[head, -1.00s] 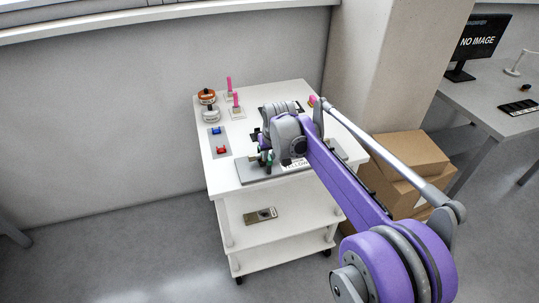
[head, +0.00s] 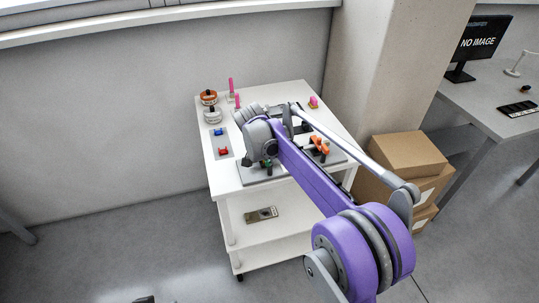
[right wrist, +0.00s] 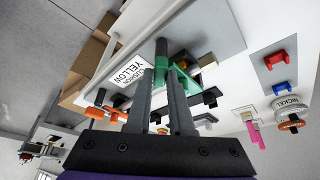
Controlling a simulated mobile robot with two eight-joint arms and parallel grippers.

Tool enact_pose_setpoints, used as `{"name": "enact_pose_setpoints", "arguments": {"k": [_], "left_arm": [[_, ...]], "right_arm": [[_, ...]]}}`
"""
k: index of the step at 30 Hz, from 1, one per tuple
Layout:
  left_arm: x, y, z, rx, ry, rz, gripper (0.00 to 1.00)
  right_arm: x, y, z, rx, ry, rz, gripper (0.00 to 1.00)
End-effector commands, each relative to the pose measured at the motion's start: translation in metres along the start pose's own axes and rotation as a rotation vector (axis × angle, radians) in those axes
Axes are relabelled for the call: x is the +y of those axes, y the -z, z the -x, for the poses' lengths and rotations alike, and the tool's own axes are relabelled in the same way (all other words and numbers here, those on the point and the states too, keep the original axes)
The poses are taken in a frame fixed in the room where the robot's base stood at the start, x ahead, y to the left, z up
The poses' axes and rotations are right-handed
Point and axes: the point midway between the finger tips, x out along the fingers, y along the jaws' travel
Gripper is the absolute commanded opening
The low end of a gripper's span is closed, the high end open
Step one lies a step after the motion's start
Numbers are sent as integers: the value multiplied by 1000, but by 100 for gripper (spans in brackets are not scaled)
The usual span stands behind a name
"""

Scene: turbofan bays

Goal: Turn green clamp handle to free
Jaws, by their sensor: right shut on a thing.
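The green clamp (right wrist: 182,80) is in the right wrist view, at the edge of a grey plate. Its handle (right wrist: 162,56), dark green, stands at the tips of my right gripper (right wrist: 161,72). The two dark fingers are shut on this handle. In the head view the green clamp (head: 267,163) is a small spot below my right wrist, on the front of the cart top, mostly hidden. How far the handle is turned cannot be told. My left gripper cannot be made out.
An orange clamp (head: 320,145) stands on a plate to the right. The white cart (head: 221,180) also bears red (head: 223,151) and blue (head: 219,132) parts, pink-handled pieces (head: 231,84) and round jars (head: 208,98). Cardboard boxes (head: 406,154) stand right of the cart.

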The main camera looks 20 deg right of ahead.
Motion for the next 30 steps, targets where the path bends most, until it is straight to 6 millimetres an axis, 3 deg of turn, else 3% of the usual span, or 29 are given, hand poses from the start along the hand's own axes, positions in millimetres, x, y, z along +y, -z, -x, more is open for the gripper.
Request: {"name": "enact_pose_setpoints", "arguments": {"k": [18, 30], "left_arm": [[0, 24, 25, 19, 0, 0, 50], [0, 31, 32, 26, 0, 0, 50]], "right_arm": [[-4, 2, 1, -1, -208, -505, 0], [-4, 2, 0, -1, -275, -665, 0]]}}
